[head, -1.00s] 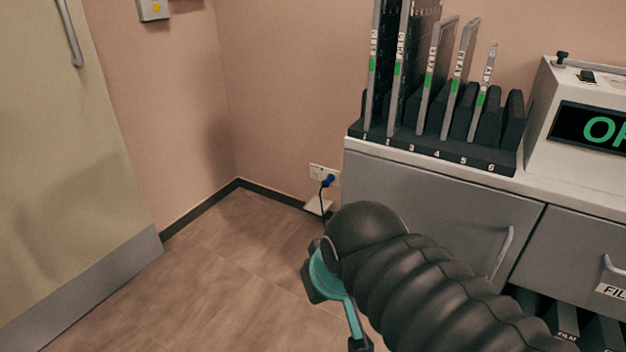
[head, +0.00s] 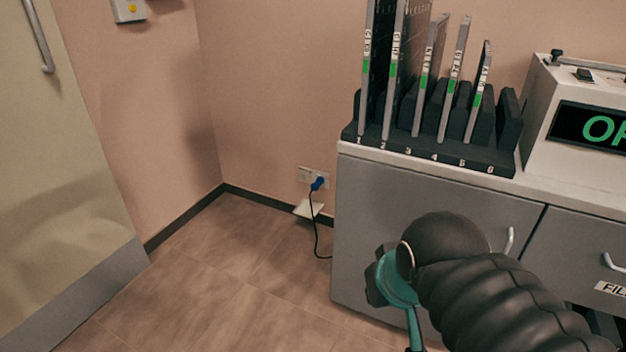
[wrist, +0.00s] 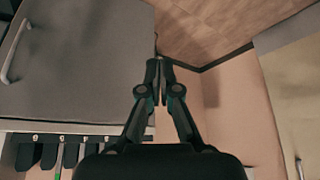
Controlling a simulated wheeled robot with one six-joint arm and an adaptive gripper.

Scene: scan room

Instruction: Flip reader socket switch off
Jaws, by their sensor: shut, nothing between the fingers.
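The reader socket (head: 313,177) is a pale wall plate low on the pink wall, just left of the grey cabinet. The switch is too small to make out. My gripper (wrist: 159,62) shows in the wrist view with its fingers together and nothing between them. The gripper hides whatever lies directly behind it there, and I cannot make out the socket in that view. In the head view my arm is in front of the cabinet, right of the socket.
The grey cabinet (head: 400,200) carries a black rack (head: 430,152) of upright plates and a white box with a green-lettered display (head: 590,128). A small white plate (head: 308,208) is below the socket. A door (head: 60,170) stands at left. The floor (head: 220,290) between is clear.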

